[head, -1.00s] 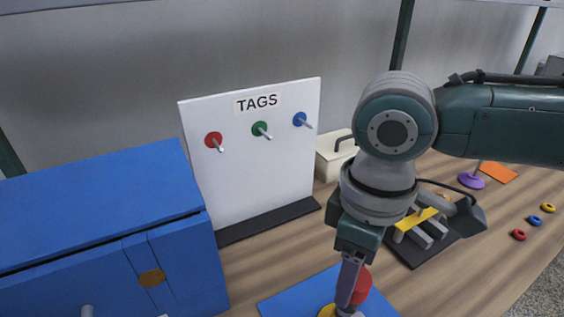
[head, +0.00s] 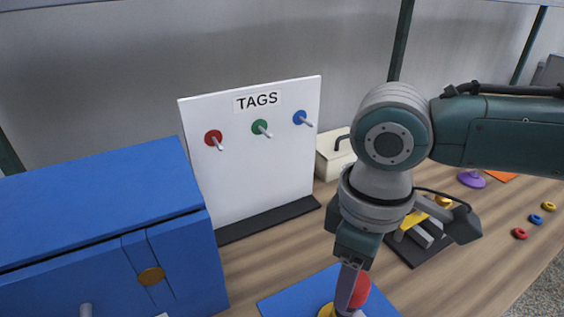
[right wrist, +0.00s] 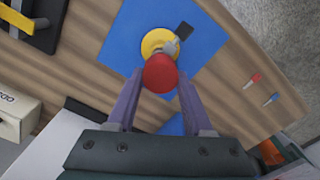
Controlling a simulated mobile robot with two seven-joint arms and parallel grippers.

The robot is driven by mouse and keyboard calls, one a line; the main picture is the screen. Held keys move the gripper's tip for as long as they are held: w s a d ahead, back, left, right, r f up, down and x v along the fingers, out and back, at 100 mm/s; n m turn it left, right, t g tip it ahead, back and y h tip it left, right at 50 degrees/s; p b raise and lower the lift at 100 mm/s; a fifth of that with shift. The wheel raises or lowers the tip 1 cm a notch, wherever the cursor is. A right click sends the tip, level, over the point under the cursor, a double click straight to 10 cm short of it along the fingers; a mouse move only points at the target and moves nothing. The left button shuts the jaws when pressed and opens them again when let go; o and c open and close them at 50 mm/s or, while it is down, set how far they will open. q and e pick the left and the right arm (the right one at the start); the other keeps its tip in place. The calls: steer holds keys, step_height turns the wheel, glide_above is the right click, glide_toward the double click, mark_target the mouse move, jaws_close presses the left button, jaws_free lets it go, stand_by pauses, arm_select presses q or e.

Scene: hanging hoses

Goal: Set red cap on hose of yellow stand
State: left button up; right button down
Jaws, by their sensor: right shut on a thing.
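The red cap (right wrist: 160,73) is between the two fingertips of my right gripper (right wrist: 158,80), which is shut on it. In the head view the red cap (head: 361,291) shows partly behind the fingers of that gripper (head: 350,296). The yellow stand (right wrist: 157,38) is on the blue mat, just beyond the cap in the wrist view. In the head view only a bit of the yellow stand (head: 326,311) shows at the bottom edge. A grey piece, perhaps the hose end (right wrist: 170,48), shows beside the cap; whether they touch is hidden. My left gripper is not in view.
The blue mat (head: 283,301) lies on the wooden table. A blue cabinet (head: 80,215) stands left. A white TAGS board (head: 252,180) with coloured pegs stands behind. A dark rack (head: 408,250) with yellow parts is to the right. Small rings (head: 520,233) lie farther right.

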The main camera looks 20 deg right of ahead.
steer(key=shift+f+b, duration=0.6)
steer(key=shift+f, duration=0.6)
steer(key=shift+c, duration=1.1)
jaws_free()
step_height(320, 180, up, 10)
steer(key=shift+p, duration=0.8)
